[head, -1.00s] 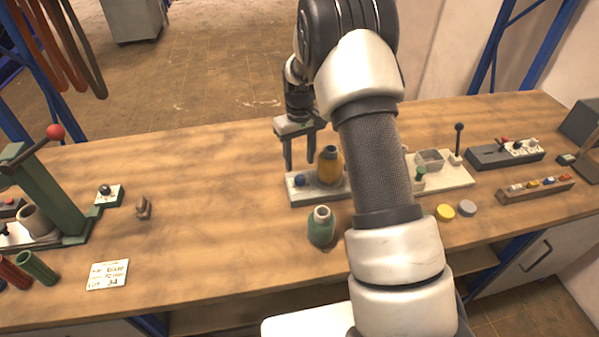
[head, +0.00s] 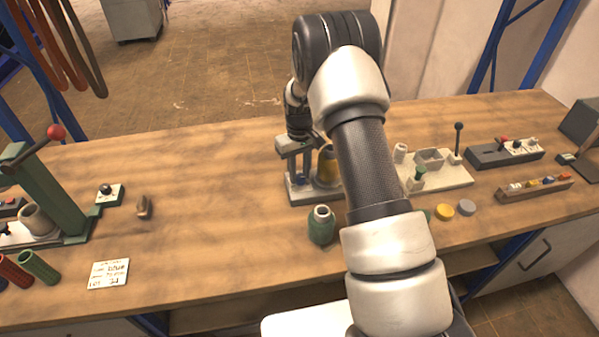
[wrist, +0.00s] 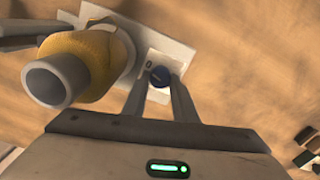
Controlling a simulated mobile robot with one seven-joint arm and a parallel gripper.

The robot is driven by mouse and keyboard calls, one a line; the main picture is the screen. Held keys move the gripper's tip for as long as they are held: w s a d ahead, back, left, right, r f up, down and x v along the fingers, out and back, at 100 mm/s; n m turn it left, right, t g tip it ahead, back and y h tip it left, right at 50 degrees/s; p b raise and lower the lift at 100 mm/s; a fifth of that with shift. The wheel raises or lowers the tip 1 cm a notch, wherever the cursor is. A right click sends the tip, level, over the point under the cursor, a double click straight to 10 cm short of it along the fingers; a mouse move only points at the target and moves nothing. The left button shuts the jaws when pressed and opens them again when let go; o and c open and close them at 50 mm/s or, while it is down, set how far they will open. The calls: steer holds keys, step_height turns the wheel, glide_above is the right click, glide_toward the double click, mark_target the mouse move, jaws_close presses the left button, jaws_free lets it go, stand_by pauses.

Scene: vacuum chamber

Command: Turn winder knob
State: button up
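The winder (head: 305,199) is a pale base plate with a yellow thread spool (head: 327,170) standing on it. Its small blue knob (wrist: 159,76) sits on a white plate beside the spool in the wrist view. In the head view the knob is mostly hidden by my fingers. My gripper (head: 299,190) points down over the knob end of the winder. In the wrist view its two fingers (wrist: 162,92) are apart, one on each side of the knob. I cannot tell whether they touch it. The spool is close on the left there.
A green spool (head: 321,226) stands just in front of the winder. To the right are a pale fixture with a black-knobbed lever (head: 458,140), yellow and grey discs (head: 445,210), and a switch box (head: 505,152). The bench left of the winder is largely clear up to a green press (head: 55,195).

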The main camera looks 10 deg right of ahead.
steer(key=shift+m, duration=0.3)
steer(key=m+b, duration=0.2)
steer(key=shift+f+m, duration=0.1)
steer(key=shift+m, duration=0.2)
steer(key=m+b, duration=0.1)
steer(key=m, duration=0.3)
steer(key=shift+d+m, duration=0.1)
steer(key=shift+m, duration=0.2)
steer(key=m+b, duration=0.1)
steer(key=m, duration=0.3)
steer(key=shift+d+m, duration=0.1)
steer(key=shift+m, duration=0.2)
steer(key=m, duration=0.3)
steer(key=shift+m, duration=0.3)
steer(key=m, duration=0.3)
steer(key=shift+s+m, duration=0.1)
steer(key=shift+m, duration=0.2)
steer(key=m, duration=0.2)
steer(key=m+p, duration=0.1)
steer(key=shift+r+m, duration=0.2)
steer(key=shift+m, duration=0.2)
steer(key=m+p, duration=0.1)
steer(key=m, duration=0.5)
steer(key=shift+s+p, duration=0.15)
steer(key=shift+p, duration=0.2)
steer(key=shift+m, duration=0.4)
